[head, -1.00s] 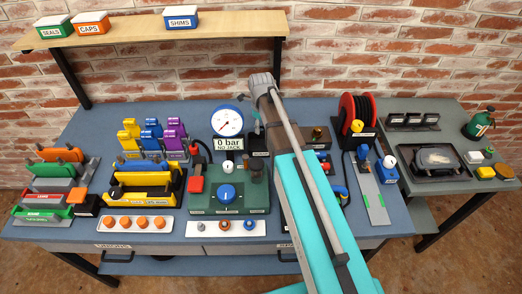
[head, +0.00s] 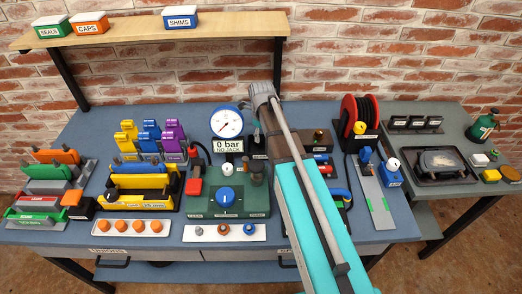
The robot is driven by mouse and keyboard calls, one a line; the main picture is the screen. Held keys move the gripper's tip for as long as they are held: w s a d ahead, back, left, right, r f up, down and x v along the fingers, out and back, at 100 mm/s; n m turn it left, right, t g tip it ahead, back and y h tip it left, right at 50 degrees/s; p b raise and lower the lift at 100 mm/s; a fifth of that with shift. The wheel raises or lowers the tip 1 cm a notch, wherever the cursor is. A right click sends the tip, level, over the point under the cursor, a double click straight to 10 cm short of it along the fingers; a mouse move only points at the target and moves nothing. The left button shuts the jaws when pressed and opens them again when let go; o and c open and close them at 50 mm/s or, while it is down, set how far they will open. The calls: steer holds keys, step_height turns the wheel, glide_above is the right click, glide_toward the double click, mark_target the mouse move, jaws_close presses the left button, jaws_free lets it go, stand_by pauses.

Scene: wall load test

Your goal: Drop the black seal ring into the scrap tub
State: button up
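My gripper (head: 262,93) is at the far end of my turquoise arm, above the back of the blue bench, just right of the pressure gauge. It is seen from behind, so its fingertips and anything between them are hidden. I cannot make out the black seal ring. A dark box-like thing (head: 257,144) stands below my gripper, partly covered by my arm; I cannot tell whether it is the scrap tub.
The gauge (head: 227,123) reads 0 bar above a green jack station (head: 228,200). Coloured block racks (head: 150,135) stand to its left, a red hose reel (head: 358,115) to its right. A wooden shelf (head: 230,27) with labelled boxes hangs at the back left.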

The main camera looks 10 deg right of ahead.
steer(key=shift+o, duration=1.1)
